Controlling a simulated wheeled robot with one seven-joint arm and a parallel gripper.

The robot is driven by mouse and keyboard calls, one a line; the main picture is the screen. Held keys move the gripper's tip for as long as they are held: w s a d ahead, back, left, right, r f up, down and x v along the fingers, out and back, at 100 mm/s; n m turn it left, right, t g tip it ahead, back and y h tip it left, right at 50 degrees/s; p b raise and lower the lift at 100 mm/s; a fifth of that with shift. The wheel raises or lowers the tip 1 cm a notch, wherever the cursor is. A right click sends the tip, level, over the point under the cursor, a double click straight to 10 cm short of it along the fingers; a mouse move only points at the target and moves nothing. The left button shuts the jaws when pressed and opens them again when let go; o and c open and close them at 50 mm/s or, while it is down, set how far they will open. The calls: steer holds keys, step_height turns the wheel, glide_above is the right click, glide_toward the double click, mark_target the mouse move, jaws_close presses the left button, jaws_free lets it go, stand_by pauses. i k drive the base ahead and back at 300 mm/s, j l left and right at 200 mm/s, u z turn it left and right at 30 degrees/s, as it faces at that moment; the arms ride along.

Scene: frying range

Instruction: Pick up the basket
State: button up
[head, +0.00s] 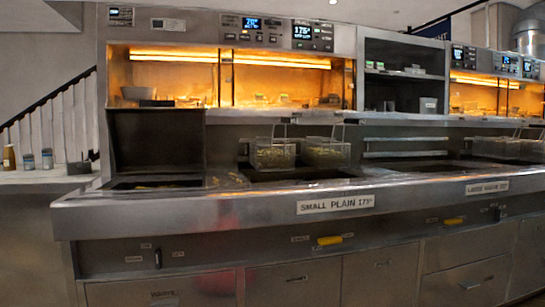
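Two wire fry baskets hang side by side over the fryer vat in the middle of the range in the head view. More baskets (503,149) hang over another vat at the far right. The picture does not show which basket is meant. My gripper is not in view.
The steel counter edge (270,213) runs across the front, with a "SMALL PLAIN 175" label (335,204). A raised dark lid (156,140) stands left of the baskets. Lit warming shelves (270,80) sit above. Jars (47,159) stand at the far left.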

mark_target(267, 154)
steer(key=i+l+u, duration=0.3)
steer(key=i+l, duration=0.3)
steer(key=i+l+u, duration=0.3)
steer(key=i+l, duration=0.45)
steer(key=i+l+u, duration=0.2)
steer(key=l, duration=0.15)
steer(key=i+l+u, duration=0.2)
steer(key=l, duration=0.15)
